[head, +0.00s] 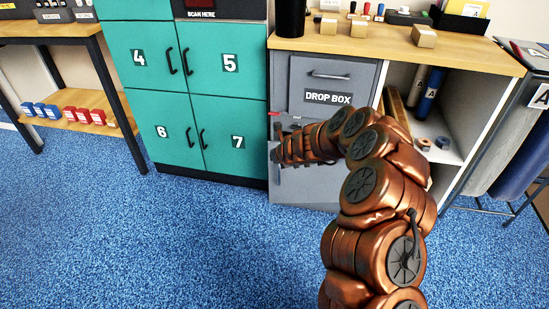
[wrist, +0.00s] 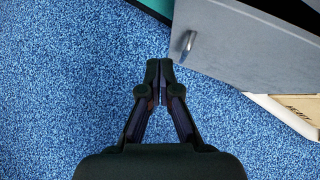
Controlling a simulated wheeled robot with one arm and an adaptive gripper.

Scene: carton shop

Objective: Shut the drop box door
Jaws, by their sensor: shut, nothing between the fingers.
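The drop box (head: 365,77) is a grey cabinet front under a wooden top, with a black label reading DROP BOX. In the head view my gripper (head: 279,153) is at the cabinet's left side.
Teal lockers (head: 225,120) stand just left of the drop box. An open shelf (head: 450,100) with rolls is on its right. The blue carpet (head: 200,240) in front is clear.

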